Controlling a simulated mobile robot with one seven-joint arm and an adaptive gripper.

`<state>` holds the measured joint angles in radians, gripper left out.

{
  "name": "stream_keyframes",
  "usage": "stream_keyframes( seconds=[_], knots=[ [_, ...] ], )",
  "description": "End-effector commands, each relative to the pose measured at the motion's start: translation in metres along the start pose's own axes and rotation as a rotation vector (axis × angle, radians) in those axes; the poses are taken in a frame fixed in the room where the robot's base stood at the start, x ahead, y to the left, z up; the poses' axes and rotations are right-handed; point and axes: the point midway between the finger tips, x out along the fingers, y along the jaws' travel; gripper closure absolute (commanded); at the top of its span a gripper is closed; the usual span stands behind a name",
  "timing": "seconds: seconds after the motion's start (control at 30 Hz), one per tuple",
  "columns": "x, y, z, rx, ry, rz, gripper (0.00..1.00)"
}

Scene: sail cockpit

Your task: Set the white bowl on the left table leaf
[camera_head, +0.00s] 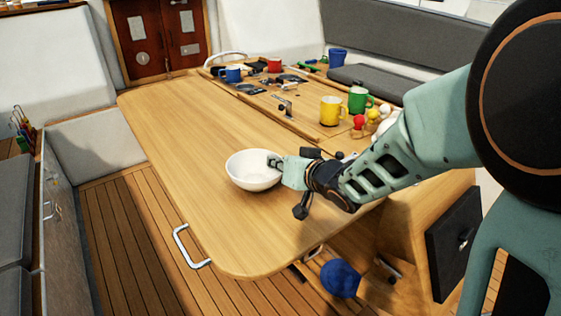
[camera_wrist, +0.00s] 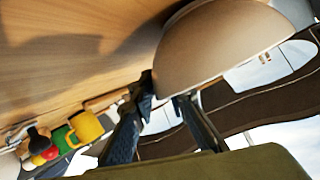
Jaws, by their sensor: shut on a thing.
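The white bowl (camera_head: 251,171) shows over the near part of the left table leaf (camera_head: 170,120), looking upright. My gripper (camera_head: 276,162) comes in from the right and is shut on the bowl's right rim. In the wrist view, the bowl's outer side (camera_wrist: 225,42) fills the top right and my fingers (camera_wrist: 166,100) meet at its edge. The wood surface (camera_wrist: 75,55) lies beside it with a dark shadow. I cannot tell whether the bowl's base touches the leaf.
Yellow (camera_head: 331,110), green (camera_head: 358,99), blue (camera_head: 231,74) and red (camera_head: 274,65) mugs stand along the table's middle and right. Small red, yellow and white items (camera_head: 372,120) stand near my forearm. A metal handle (camera_head: 188,247) is at the leaf's near left edge. The leaf's left part is clear.

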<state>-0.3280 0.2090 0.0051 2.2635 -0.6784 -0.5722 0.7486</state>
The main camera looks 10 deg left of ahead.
Motion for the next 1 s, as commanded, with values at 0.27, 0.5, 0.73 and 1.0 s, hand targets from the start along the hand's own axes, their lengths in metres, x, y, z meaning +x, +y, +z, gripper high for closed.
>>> stream_keyframes(
  seconds=[0.27, 0.5, 0.73, 1.0],
  knots=[
    [0.002, 0.001, 0.004, 0.0, -0.001, 0.0, 0.7],
    [0.001, 0.001, 0.003, 0.0, -0.001, 0.0, 0.69],
    [-0.012, 0.0, -0.004, 0.001, -0.001, 0.002, 0.69],
    [-0.07, -0.001, -0.006, 0.002, -0.001, 0.003, 0.69]
  ],
)
